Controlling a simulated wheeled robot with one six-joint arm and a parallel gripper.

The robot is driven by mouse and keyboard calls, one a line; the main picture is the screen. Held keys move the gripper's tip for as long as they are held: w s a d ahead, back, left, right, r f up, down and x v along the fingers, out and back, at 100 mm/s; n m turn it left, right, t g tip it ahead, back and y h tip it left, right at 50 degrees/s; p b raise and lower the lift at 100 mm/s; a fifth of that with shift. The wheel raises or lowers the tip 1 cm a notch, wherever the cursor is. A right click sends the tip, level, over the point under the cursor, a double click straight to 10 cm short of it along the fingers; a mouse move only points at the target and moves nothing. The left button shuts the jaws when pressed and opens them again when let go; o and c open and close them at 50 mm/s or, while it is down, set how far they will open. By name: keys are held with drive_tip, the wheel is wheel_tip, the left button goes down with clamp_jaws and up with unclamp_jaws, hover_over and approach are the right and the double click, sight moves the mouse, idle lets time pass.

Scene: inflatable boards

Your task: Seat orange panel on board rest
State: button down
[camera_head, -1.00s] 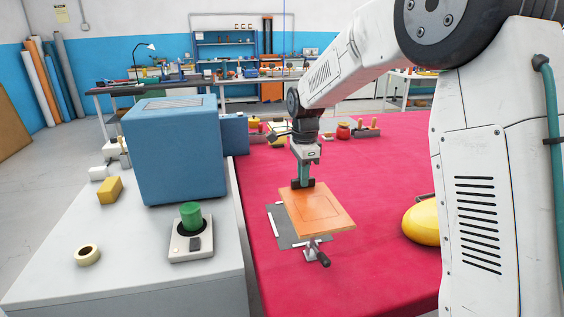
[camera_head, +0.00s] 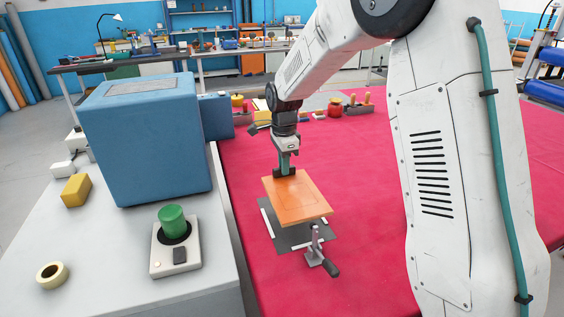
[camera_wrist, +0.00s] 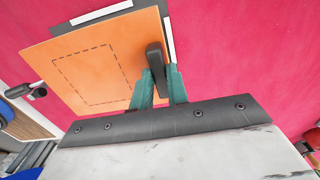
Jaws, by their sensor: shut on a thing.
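The orange panel (camera_head: 298,199) is a flat board with a dashed rectangle, which shows in the wrist view (camera_wrist: 95,70). The panel appears to be above the pad, but the height gap is hard to judge. A clamp with a dark handle (camera_head: 318,252) stands at the pad's near edge.
A blue box (camera_head: 145,140) and a green button unit (camera_head: 174,243) stand on the grey bench at left, with a tape roll (camera_head: 52,275) and a yellow block (camera_head: 76,190). Jars and small trays line the far edge of the red table (camera_head: 370,180). Red surface around the pad is clear.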

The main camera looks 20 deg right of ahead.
drive_tip(key=shift+f, duration=3.4)
drive_tip(key=shift+f, duration=0.55)
drive_tip(key=c, duration=0.8)
unclamp_jaws()
drive_tip(key=shift+s, duration=0.1)
drive_tip(key=shift+r, duration=3)
